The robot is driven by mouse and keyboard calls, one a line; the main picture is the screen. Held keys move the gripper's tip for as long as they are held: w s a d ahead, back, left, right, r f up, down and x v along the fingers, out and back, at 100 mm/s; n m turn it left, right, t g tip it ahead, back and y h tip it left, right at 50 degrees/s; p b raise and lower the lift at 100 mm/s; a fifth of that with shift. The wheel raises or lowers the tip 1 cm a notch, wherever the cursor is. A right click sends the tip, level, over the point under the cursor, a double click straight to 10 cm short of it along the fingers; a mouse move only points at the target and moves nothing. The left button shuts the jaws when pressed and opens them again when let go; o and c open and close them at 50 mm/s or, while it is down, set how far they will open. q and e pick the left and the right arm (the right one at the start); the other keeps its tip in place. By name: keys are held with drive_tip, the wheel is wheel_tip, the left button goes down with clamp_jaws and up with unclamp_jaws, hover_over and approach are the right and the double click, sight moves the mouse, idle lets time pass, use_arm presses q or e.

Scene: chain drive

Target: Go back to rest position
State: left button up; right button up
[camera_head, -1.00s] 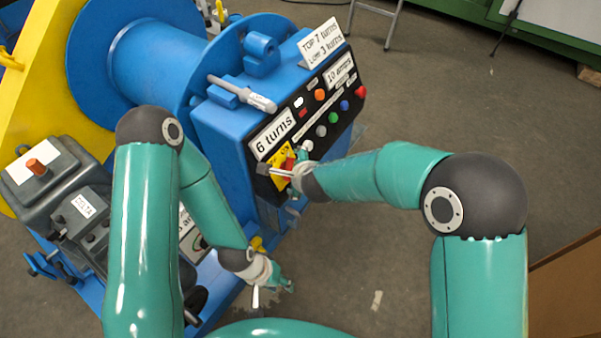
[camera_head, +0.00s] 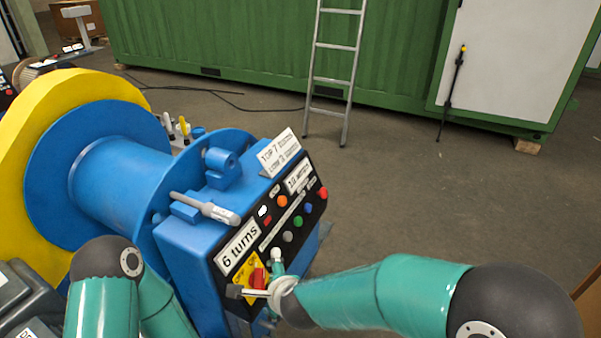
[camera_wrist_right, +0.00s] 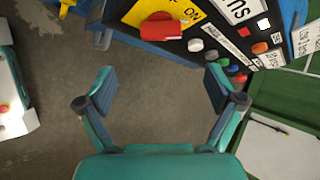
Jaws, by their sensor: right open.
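My right gripper (camera_wrist_right: 163,95) is open and empty in the right wrist view, with its fingers spread wide. The blue machine's control panel (camera_wrist_right: 240,40) lies beyond the fingertips, with a red rotary switch (camera_wrist_right: 160,27) on a yellow plate. In the head view the right arm reaches in from the right, and its wrist is close in front of the red switch (camera_head: 258,279). Whether it touches the panel I cannot tell. My left arm shows at the lower left of the head view, but its gripper is out of the picture.
The blue drum (camera_head: 125,180) with a yellow disc (camera_head: 38,140) stands at the left. A ladder (camera_head: 334,62) leans on a green container (camera_head: 230,45) at the back. Grey floor (camera_head: 430,190) is free to the right of the machine.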

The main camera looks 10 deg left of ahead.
drive_tip(key=s+d+f+m+g+h+p, duration=0.1)
drive_tip(key=d+f+p, duration=0.1)
drive_tip(key=d+f, duration=0.6)
drive_tip(key=s+d+f+m+g+h+p, duration=0.15)
drive_tip(key=d+f, duration=0.25)
drive_tip(key=d, duration=0.9)
drive_tip(key=s+d+f+n+g+y+p, duration=0.1)
drive_tip(key=s+f+n+g, duration=0.1)
drive_tip(key=s+n, duration=0.6)
drive_tip(key=s+d+f+n+g+y+p, duration=0.1)
drive_tip(key=s+f+n+g, duration=0.1)
drive_tip(key=s+n, duration=0.6)
drive_tip(key=shift+s+d+f+p, duration=0.25)
drive_tip(key=shift+s+d+p, duration=0.15)
drive_tip(key=shift+s, duration=0.15)
